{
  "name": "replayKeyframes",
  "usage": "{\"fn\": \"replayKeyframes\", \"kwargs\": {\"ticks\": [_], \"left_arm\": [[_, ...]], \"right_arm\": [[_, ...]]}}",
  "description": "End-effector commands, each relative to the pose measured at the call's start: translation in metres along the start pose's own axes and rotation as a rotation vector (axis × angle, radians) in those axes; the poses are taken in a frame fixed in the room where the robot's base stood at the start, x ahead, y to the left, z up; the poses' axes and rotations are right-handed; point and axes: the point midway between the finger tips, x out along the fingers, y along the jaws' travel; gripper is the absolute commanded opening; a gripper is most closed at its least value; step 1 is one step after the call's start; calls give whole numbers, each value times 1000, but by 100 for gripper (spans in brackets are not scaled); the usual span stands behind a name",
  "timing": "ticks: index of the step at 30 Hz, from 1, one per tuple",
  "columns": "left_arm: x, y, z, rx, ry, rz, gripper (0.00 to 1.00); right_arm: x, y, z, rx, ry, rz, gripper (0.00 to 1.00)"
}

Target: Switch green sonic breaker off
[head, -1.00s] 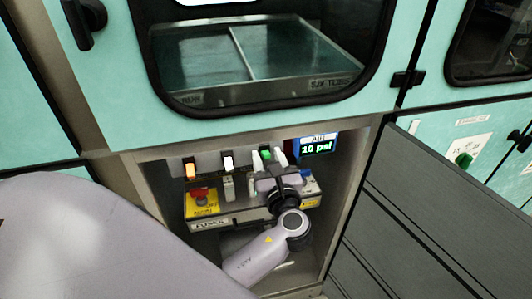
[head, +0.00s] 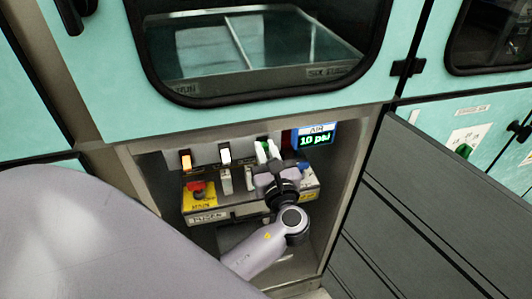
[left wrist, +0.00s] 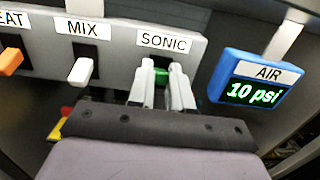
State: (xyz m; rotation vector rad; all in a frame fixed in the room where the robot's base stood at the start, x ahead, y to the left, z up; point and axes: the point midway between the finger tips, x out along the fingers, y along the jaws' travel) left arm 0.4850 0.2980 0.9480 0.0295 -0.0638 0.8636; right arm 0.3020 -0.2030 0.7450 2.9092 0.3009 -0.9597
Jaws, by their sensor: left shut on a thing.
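The green sonic breaker (left wrist: 161,75) sits under the SONIC label (left wrist: 164,41) in the left wrist view, between my left gripper's pale fingers (left wrist: 162,82). The fingers are shut on it from both sides and hide much of it. In the head view the green breaker (head: 262,144) shows as a small patch beside the fingertips of my left gripper (head: 267,152). Whether its lever is up or down cannot be told. My right gripper is not in view.
A white MIX breaker (left wrist: 80,71) and an orange breaker (left wrist: 11,61) are to the left. A blue AIR display (left wrist: 255,82) reading 10 psi is close on the right. A red knob on a yellow plate (head: 200,200) sits lower left. The recess walls enclose my arm.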

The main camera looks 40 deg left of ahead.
Motion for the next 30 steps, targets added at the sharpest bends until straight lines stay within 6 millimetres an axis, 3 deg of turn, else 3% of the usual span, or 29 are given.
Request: {"fn": "replayKeyframes", "kwargs": {"ticks": [18,30], "left_arm": [[-1,0,-27,1,-450,1,0],[1,0,-30,-1,-644,1,0]], "right_arm": [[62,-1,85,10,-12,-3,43],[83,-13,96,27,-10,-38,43]]}}
